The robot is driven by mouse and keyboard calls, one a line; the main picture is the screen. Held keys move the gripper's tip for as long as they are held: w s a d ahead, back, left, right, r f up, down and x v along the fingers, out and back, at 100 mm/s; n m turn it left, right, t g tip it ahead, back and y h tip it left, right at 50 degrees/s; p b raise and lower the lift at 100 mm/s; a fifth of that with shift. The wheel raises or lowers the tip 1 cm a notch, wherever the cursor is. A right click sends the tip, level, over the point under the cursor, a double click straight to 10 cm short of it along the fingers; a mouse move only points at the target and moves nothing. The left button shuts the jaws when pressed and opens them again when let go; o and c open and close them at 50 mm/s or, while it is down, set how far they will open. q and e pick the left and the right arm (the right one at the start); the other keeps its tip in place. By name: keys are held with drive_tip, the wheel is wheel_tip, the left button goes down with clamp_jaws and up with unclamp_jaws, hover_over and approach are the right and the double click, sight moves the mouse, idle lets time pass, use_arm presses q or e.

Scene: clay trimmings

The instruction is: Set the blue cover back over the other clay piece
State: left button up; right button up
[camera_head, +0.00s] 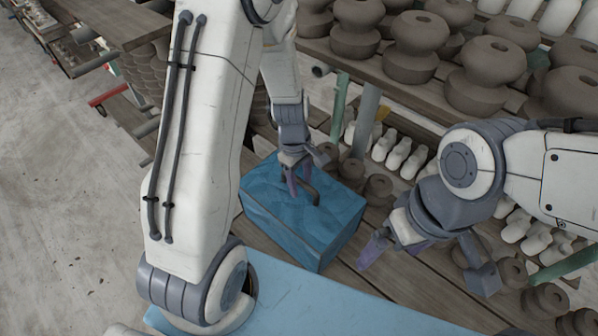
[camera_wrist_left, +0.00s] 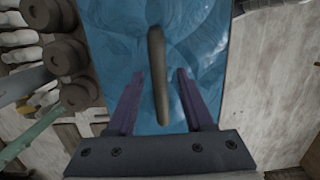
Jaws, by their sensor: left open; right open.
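The blue cover (camera_head: 285,237) is a box-like shape with a creased surface and a dark bar handle (camera_head: 314,192) on its top. It stands on wooden planks in the middle of the head view. My left gripper (camera_head: 299,178) is over the cover's top, open, with its fingers at the handle. In the left wrist view the brown handle (camera_wrist_left: 157,45) runs between the two open purple fingers, with the blue cover (camera_wrist_left: 205,45) behind it. My right gripper (camera_head: 428,266) is open and empty, to the right of the cover. I cannot see any clay piece under the cover.
A flat light blue surface (camera_head: 320,308) lies in front of the cover. Shelves of rounded brown clay pieces (camera_head: 410,45) and several white pieces (camera_head: 400,158) stand behind and to the right. Bare floor (camera_head: 60,200) is at the left.

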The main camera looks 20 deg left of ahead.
use_arm(q)
wheel_tip(320, 180, up, 11)
drive_tip(key=a+b, duration=0.1)
drive_tip(key=b, duration=0.1)
drive_tip(key=s+d+r+m, duration=0.2)
drive_tip(key=s+d+m, duration=0.4)
drive_tip(key=s+m, duration=0.3)
drive_tip(key=s+d+r+m, duration=0.2)
drive_tip(key=s+d+m, duration=0.5)
drive_tip(key=m, duration=0.5)
drive_tip(key=shift+s+d, duration=0.15)
drive_tip(key=shift+s, duration=0.9)
